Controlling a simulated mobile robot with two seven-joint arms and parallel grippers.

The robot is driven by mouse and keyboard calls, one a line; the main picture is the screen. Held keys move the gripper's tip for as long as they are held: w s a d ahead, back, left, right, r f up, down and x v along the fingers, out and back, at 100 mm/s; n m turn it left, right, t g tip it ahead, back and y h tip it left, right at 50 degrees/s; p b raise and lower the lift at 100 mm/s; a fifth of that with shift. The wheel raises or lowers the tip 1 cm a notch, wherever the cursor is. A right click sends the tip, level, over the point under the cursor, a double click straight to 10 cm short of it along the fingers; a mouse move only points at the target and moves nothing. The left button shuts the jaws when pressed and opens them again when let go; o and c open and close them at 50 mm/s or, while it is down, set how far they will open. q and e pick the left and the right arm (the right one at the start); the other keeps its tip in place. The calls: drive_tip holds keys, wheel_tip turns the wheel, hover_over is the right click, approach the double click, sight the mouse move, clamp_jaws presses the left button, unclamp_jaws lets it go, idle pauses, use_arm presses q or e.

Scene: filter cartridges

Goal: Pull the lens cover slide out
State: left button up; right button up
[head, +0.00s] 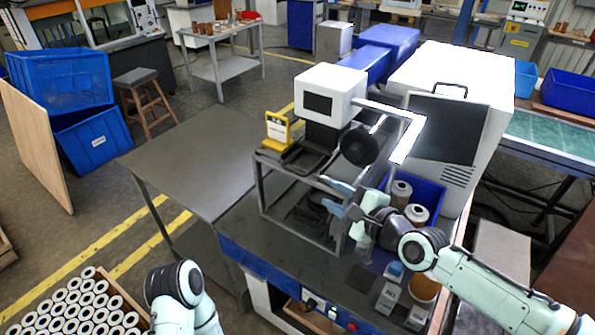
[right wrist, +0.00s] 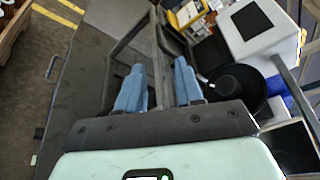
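A white box-shaped device (head: 330,92) with a dark screen stands above a grey metal frame (head: 262,186). A round black part (head: 358,147) sits on its right side; it also shows in the right wrist view (right wrist: 250,97). I cannot tell which part is the lens cover slide. My right gripper (head: 338,198) is beside the frame, below the black part, with its blue fingers apart and nothing visibly held. In the right wrist view, a frame bar (right wrist: 167,62) shows between the fingertips (right wrist: 160,76). My left gripper is out of view; only part of the left arm shows.
A yellow-framed item (head: 278,128) stands left of the device. A blue bin (head: 428,196) with brown-and-white cartridges (head: 416,214) stands close to my right wrist. A large white cabinet (head: 452,68) stands behind. The grey table (head: 195,160) at left is bare.

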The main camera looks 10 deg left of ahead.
sight(299, 174)
drive_tip(key=p+x, duration=0.2)
drive_tip(key=x, duration=1)
drive_tip(key=shift+r+p, duration=0.15)
drive_tip(key=shift+p, duration=0.2)
drive_tip(key=shift+w+a+f, duration=0.2)
drive_tip(key=shift+w+a, duration=0.05)
drive_tip(key=shift+w, duration=0.05)
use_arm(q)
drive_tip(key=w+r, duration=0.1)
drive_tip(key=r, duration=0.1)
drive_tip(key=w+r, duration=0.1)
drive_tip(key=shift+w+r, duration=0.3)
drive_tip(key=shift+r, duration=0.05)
use_arm(e)
drive_tip(key=shift+f, duration=0.1)
clamp_jaws()
